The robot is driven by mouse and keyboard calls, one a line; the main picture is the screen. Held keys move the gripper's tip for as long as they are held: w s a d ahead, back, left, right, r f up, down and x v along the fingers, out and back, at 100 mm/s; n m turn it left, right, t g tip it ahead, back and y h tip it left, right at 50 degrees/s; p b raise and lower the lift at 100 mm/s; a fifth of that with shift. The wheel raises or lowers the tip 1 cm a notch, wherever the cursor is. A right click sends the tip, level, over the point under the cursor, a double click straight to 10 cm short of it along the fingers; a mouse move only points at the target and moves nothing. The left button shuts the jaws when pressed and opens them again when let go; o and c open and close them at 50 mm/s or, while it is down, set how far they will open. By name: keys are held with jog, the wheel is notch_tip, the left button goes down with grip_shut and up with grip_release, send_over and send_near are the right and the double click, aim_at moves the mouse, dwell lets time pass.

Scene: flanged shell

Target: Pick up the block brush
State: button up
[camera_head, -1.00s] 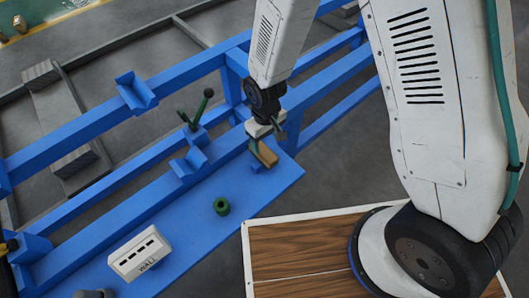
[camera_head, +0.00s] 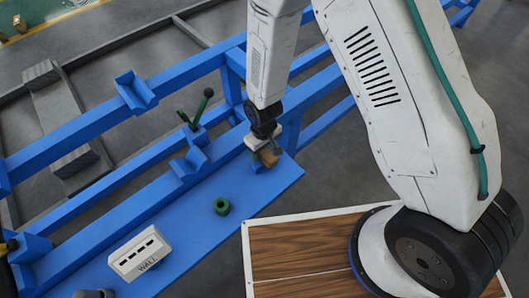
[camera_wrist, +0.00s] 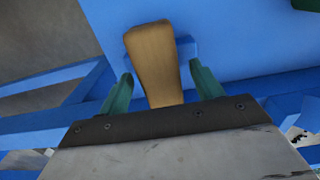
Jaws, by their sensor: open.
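The block brush (camera_head: 268,158) shows as a tan wooden piece on the blue bench, right at my gripper (camera_head: 262,157) in the head view. In the wrist view the brush (camera_wrist: 153,60) is a long wooden block lying between the two green fingers of my gripper (camera_wrist: 160,88). There is a gap on each side, so the fingers stand open around it without gripping it. A blue piece shows just behind the brush. The brush's underside is hidden.
A green ring-shaped part (camera_head: 221,206) and a white box marked WALL (camera_head: 139,253) stand on the blue bench (camera_head: 255,200). A green-handled lever (camera_head: 200,108) and blue V-shaped brackets (camera_head: 136,91) rise left of my gripper. Blue rails run behind.

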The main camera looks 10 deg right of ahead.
jog(key=c, duration=1.2)
jog(key=shift+r, duration=0.1)
jog(key=shift+c, duration=0.2)
